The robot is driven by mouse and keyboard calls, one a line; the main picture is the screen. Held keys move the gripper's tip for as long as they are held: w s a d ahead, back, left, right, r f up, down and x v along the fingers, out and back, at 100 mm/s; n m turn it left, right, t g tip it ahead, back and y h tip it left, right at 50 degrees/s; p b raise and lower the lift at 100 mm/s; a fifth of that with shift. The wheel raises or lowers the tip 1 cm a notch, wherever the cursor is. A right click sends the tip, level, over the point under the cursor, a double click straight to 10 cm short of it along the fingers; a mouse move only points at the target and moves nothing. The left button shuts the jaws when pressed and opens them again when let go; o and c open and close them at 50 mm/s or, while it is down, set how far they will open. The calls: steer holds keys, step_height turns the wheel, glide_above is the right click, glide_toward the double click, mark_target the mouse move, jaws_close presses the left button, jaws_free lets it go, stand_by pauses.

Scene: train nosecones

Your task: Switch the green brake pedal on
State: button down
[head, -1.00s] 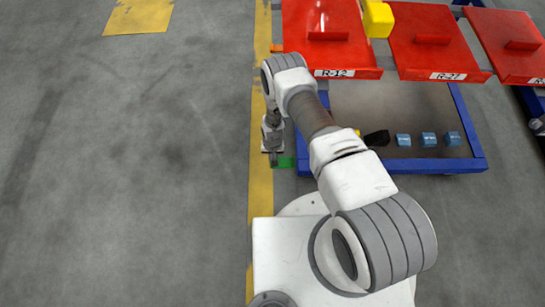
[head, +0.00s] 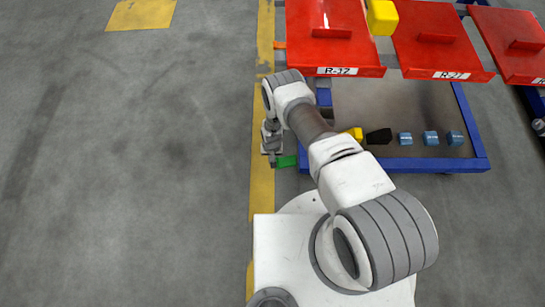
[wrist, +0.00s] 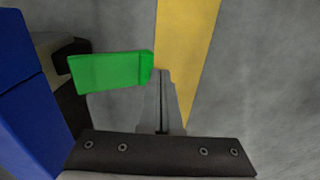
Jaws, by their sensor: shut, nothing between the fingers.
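The green brake pedal (head: 287,161) sticks out from the left front corner of the blue-framed cart. In the wrist view the pedal (wrist: 108,71) is a bright green block on a dark bracket beside a blue frame part. My gripper (wrist: 163,76) has its fingers together and empty, with the tips close to the pedal's right end. I cannot tell whether they touch it. In the head view my gripper (head: 271,162) points down just left of the pedal, partly hidden by my wrist.
The blue-framed cart (head: 400,165) carries a yellow block (head: 353,133), a black block (head: 379,137) and several small blue blocks. Red panels (head: 333,35) with handles stand behind. A yellow floor stripe (head: 261,195) runs under my gripper. The floor at left is clear.

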steer(key=shift+f, duration=0.85)
steer(key=a+r+p, duration=0.4)
steer(key=a+r, duration=0.2)
steer(key=r, duration=0.6)
steer(key=shift+w+a+r+p, duration=0.15)
steer(key=shift+a+r+p, duration=0.2)
steer(key=shift+a, duration=0.05)
